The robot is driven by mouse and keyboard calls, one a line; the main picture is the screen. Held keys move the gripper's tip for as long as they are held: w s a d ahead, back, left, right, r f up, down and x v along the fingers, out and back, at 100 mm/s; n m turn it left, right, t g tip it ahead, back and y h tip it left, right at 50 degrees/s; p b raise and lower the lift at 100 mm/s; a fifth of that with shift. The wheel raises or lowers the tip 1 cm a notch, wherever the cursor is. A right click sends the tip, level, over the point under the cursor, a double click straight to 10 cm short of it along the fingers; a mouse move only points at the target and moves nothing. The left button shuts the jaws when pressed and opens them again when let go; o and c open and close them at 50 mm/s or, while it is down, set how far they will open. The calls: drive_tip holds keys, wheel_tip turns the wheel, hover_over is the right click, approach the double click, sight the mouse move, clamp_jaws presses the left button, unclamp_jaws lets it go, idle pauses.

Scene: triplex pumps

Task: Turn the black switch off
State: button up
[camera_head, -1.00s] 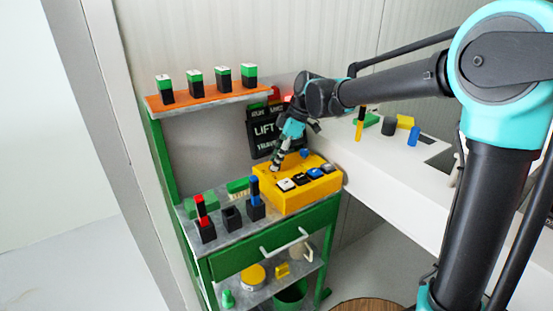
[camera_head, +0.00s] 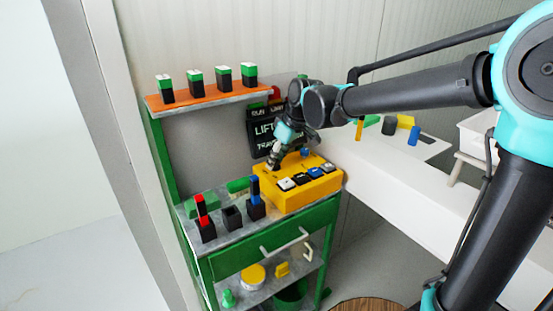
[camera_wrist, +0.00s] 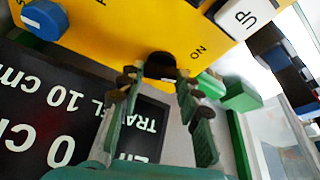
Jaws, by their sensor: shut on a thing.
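The yellow control box (camera_head: 300,196) stands on the green bench at the right end. In the wrist view, the black switch (camera_wrist: 162,64) is on the yellow face beside the printed word ON. My gripper (camera_wrist: 160,76) is shut on the black switch, with one finger at each side of it. In the head view, my gripper (camera_head: 273,165) reaches down to the box's back left corner and hides the switch there. The switch's exact angle is hard to tell.
A blue knob (camera_wrist: 43,18) and a white UP button (camera_wrist: 245,14) are on the same box. A black sign (camera_head: 262,136) stands behind it. Red (camera_head: 202,208) and blue (camera_head: 256,190) handled items stand to its left. A white table (camera_head: 375,160) lies to the right.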

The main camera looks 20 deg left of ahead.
drive_tip(key=shift+s+m+t+h, duration=0.1)
drive_tip(key=shift+m+t+h, duration=0.5)
drive_tip(key=shift+m, duration=1.4)
drive_tip(key=o, duration=0.9)
drive_tip(key=shift+r, duration=0.1)
drive_tip(key=v, duration=1.1)
drive_tip(key=shift+s+d+r, duration=0.2)
drive_tip(key=shift+s+r, duration=0.1)
